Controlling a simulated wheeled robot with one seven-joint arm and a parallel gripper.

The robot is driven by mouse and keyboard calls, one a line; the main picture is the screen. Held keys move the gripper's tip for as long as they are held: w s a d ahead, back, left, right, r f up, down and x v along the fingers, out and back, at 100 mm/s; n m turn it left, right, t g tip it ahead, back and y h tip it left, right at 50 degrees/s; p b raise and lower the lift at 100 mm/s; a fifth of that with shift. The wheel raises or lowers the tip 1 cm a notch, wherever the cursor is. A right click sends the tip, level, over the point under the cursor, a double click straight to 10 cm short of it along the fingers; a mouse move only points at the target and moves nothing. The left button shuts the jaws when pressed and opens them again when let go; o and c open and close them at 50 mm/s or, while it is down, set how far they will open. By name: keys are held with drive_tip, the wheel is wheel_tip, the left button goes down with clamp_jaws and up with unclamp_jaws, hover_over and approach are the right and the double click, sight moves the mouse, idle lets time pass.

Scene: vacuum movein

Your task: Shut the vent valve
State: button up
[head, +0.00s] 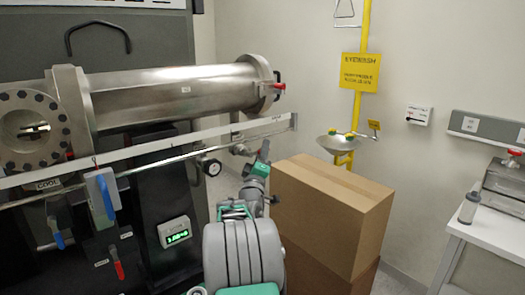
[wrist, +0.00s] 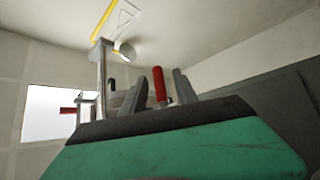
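A red handle (head: 279,86) sits at the right end flange of the steel chamber. Another red lever (head: 118,270) hangs low on the dark panel. No readable label tells me which is the vent valve. My gripper (head: 265,150) is in front of the chamber's right end, below the flange handle, with the cardboard box to its right. In the wrist view my gripper (wrist: 158,92) is open, its two grey fingers apart. An upright red handle (wrist: 159,84) shows between them; I cannot tell whether they touch it. A second red handle (wrist: 68,110) shows at left.
A metal rail (head: 200,138) crosses in front of the chamber (head: 170,92). Stacked cardboard boxes (head: 335,205) stand close right of my arm. An eyewash basin (head: 338,146) is behind them.

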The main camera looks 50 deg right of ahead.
drive_tip(key=shift+c, duration=0.4)
clamp_jaws()
idle(0.9)
